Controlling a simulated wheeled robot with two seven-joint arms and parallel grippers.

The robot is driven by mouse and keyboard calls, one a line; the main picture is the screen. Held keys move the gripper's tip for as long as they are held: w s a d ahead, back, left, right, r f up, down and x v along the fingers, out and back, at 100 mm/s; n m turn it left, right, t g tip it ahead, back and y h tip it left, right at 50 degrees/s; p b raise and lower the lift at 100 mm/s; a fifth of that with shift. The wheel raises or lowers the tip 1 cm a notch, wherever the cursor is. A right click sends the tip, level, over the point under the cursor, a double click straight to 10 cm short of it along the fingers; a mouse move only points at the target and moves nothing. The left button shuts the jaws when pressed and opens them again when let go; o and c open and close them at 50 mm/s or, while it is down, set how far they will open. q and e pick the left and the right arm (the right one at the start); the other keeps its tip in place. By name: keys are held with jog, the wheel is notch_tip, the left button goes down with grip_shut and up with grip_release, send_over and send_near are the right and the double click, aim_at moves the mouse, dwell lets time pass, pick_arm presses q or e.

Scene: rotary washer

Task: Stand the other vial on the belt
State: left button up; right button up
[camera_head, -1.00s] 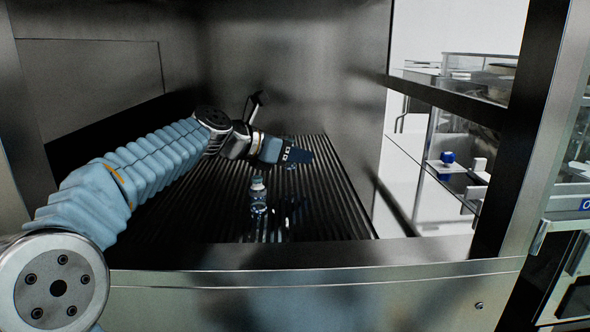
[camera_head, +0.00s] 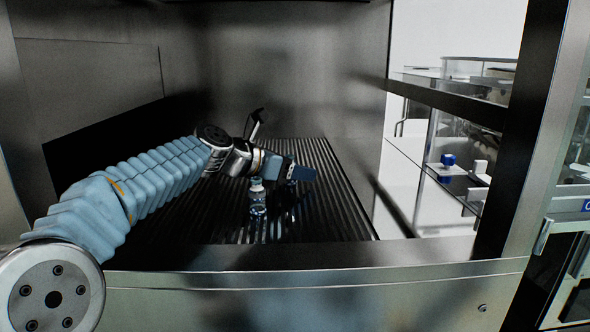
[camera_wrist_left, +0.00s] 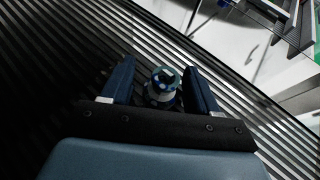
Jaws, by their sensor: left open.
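A clear vial with a blue cap (camera_head: 258,200) stands upright on the dark ribbed belt (camera_head: 330,215) in the head view, on the near side of my left gripper. My left gripper (camera_head: 303,173) is low over the belt with its fingers pointing right. In the left wrist view its dark blue fingers (camera_wrist_left: 160,72) are open, and a blue-capped vial (camera_wrist_left: 162,88) is between them, seen from above with clearance on both sides. I cannot tell whether both views show the same vial. No second vial shows clearly in the head view.
Metal walls enclose the belt at the left and back. A steel front ledge (camera_head: 300,257) runs along the near side. A dark post (camera_head: 520,130) stands at the right. Beyond it, a glass shelf holds a small blue object (camera_head: 448,160). The belt's right part is clear.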

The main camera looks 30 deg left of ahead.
pick_arm(q)
jog(key=shift+r, duration=0.25)
jog(key=v, duration=1.2)
